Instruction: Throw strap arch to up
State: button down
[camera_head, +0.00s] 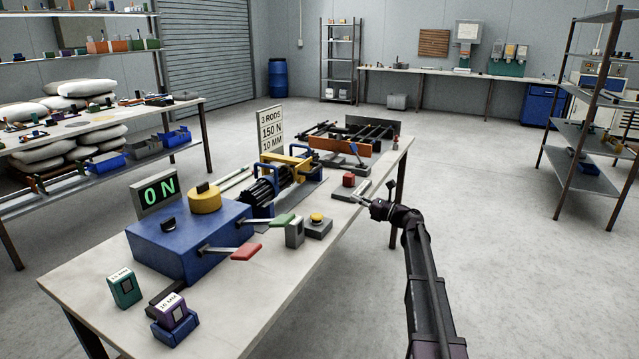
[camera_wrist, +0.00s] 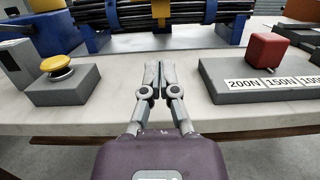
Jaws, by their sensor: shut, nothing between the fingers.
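The likely strap arch is a yellow arch-like frame (camera_head: 285,162) straddling the dark rod bundle (camera_head: 262,190) on the bench machine. I cannot tell its exact setting. In the wrist view the dark rods (camera_wrist: 185,14) lie across the top, between blue supports, and the arch is mostly cut off. My gripper (camera_head: 364,190) is at the bench's right edge, to the right of and apart from the arch. In the wrist view my gripper (camera_wrist: 151,76) is shut and empty, its fingertips together over bare bench top, pointing toward the rods.
A yellow button box (camera_wrist: 62,80) stands left of my fingers, and a grey block with a red knob (camera_wrist: 272,70) and force labels stands right. A blue machine (camera_head: 190,238) with red and green levers fills the near bench. Floor right of the bench is clear.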

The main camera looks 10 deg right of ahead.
jog(key=shift+w+a, duration=0.1)
jog(key=shift+a, duration=0.05)
jog(key=p+x, duration=0.1)
jog(key=x, duration=0.2)
jog(key=p+x, duration=0.1)
jog(key=x, duration=0.3)
jog(key=r+p+x, duration=0.1)
jog(key=x, duration=0.2)
jog(key=shift+w+a+r, duration=0.1)
jog(key=shift+a+r, duration=0.05)
jog(key=shift+w+a+r+p, duration=0.25)
jog(key=shift+a+r+p, duration=0.1)
jog(key=shift+r+p, duration=0.2)
jog(key=shift+w+a+r+p, duration=0.25)
jog(key=shift+a+r+p, duration=0.1)
jog(key=shift+r+p, duration=0.2)
jog(key=shift+a, duration=0.1)
